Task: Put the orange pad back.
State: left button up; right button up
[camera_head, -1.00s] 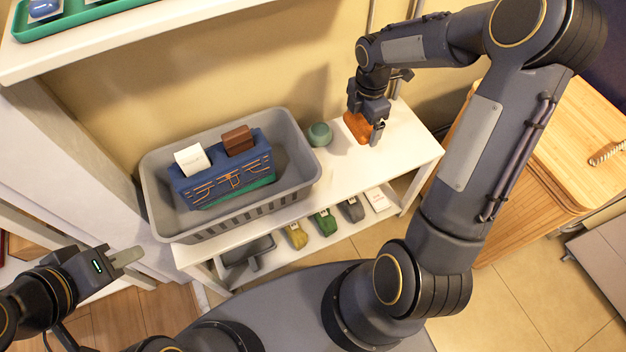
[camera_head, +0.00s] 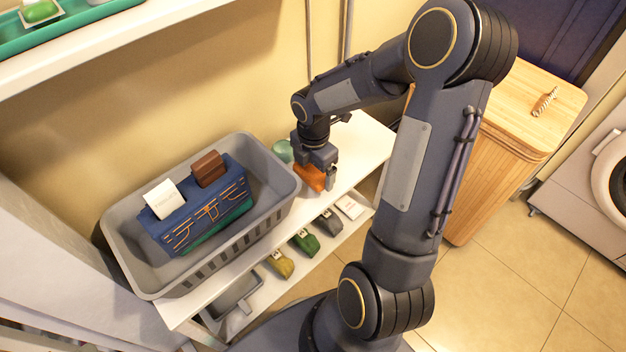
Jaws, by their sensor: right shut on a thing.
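The orange pad (camera_head: 309,177) is at my right gripper (camera_head: 318,172), which is shut on it above the white shelf top (camera_head: 362,146). The pad sits just right of the grey basket (camera_head: 122,262). Whether the pad touches the shelf top cannot be told. My left gripper is out of view.
A green bowl (camera_head: 282,151) stands behind the pad. Several small pads, including a green one (camera_head: 306,241), lie on the lower shelf. A wooden cabinet (camera_head: 470,150) stands right.

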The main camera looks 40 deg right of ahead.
aim_at(314, 177)
notch_tip(314, 177, down, 3)
jog(key=shift+f+b, duration=0.2)
jog(key=shift+b, duration=0.35)
jog(key=shift+f, duration=0.2)
jog(key=o, duration=0.7)
jog(key=shift+r, duration=0.1)
jog(key=shift+r, duration=0.1)
